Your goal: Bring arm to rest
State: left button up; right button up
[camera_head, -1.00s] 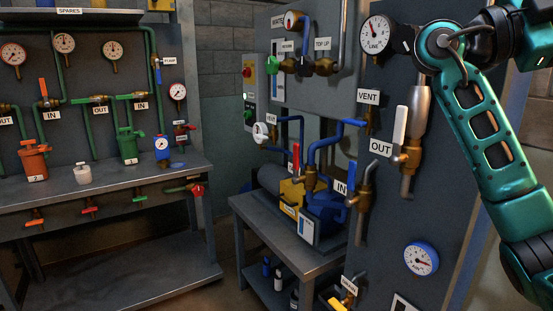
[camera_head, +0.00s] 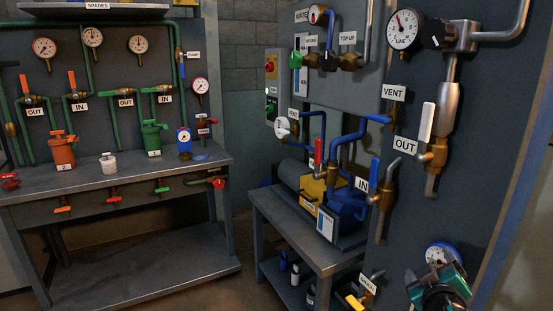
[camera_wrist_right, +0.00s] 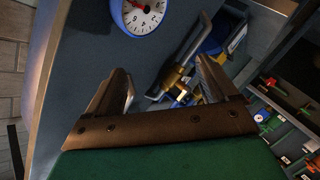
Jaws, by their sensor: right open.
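My right arm shows low at the right of the head view, where its teal and black end (camera_head: 440,288) covers part of the blue-rimmed gauge on the dark panel. In the right wrist view my right gripper (camera_wrist_right: 165,85) is open, its two fingers wide apart with nothing held between them. Beyond the fingers are a brass valve (camera_wrist_right: 173,78) and a grey pipe. The blue-rimmed gauge (camera_wrist_right: 138,14) is at the top of that view, apart from the fingers. My left gripper is not in view.
The dark panel (camera_head: 480,150) carries the LINE gauge (camera_head: 404,29) and the white OUT valve handle (camera_head: 427,122). A grey table (camera_head: 290,232) bears a blue and yellow pump. A workbench (camera_head: 110,185) with green piping stands left. Floor is free between them.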

jog(key=s+a+f+n+g+y, duration=0.2)
jog(key=s+a+f+y, duration=0.35)
jog(key=s+f, duration=0.45)
jog(key=s+a+f+n+g+y, duration=0.2)
jog(key=s+a+f+y, duration=0.3)
jog(key=s+f, duration=0.5)
pick_arm(q)
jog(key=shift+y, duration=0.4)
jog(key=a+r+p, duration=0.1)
jog(key=p, duration=0.2)
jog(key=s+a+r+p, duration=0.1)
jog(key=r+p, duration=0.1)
jog(key=p, duration=0.1)
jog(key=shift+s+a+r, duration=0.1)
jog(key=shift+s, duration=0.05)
pick_arm(e)
jog(key=a+r+m+h, duration=0.1)
jog(key=a+r+m, duration=0.4)
jog(key=a, duration=0.3)
jog(key=shift+s+a+r+t+h, duration=0.35)
jog(key=shift+s+a+r+t, duration=0.05)
jog(key=shift+s, duration=0.05)
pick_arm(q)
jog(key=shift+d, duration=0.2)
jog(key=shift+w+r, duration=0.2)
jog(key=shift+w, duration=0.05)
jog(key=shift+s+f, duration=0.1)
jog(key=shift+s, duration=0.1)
